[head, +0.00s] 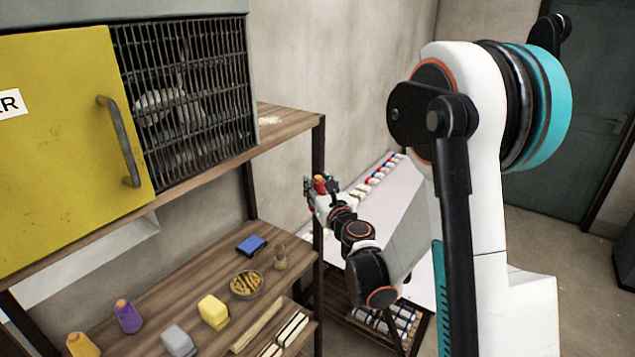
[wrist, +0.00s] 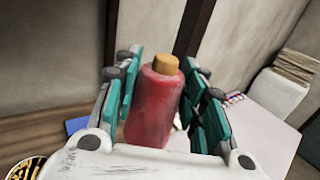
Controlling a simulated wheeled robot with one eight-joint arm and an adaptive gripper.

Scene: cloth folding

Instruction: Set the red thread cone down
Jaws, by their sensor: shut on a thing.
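The red thread cone (wrist: 154,108) stands upright between my gripper's teal-padded fingers in the wrist view, with its tan tip up. My gripper (head: 320,186) is shut on it and holds it in the air. In the head view the red cone is small and partly hidden by the fingers. My gripper is near the right end post of the wooden shelf, in front of the far part of the pale table (head: 395,215).
Several small spools (head: 384,170) line the pale table's far edge.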

